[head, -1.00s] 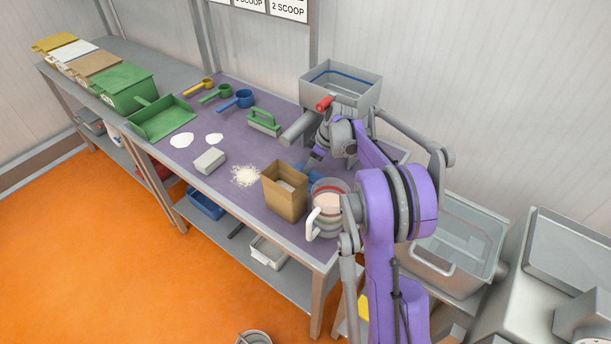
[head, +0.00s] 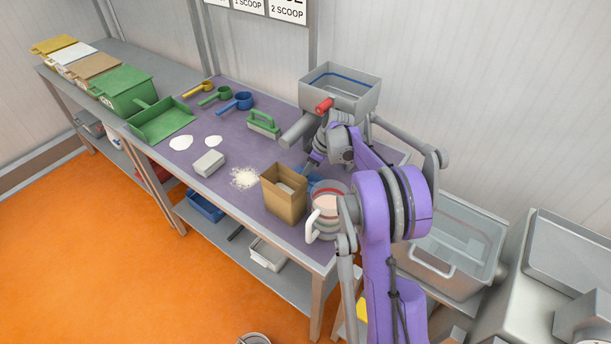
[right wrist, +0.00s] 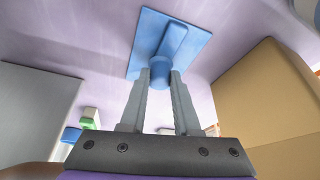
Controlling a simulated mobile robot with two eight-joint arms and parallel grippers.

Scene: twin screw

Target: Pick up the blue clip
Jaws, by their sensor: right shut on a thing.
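The blue clip (right wrist: 172,42) shows in the right wrist view as a flat blue plate with a raised bar and a round stub. In the head view, a bit of blue (head: 313,180) shows behind the paper bag; most of it is hidden there. My right gripper (right wrist: 161,76) is shut on the stub of the clip, with a finger on each side. In the head view the right gripper (head: 312,161) points down at the purple table top. I cannot tell whether the clip is clear of the table. My left gripper is not in view.
A brown paper bag (head: 284,198) and a clear jug (head: 325,214) with a white handle stand close to the right gripper. A grey hopper (head: 340,90) with a red knob stands behind it. A green-handled brush (head: 263,124) and several scoops lie farther left on the table (head: 240,150).

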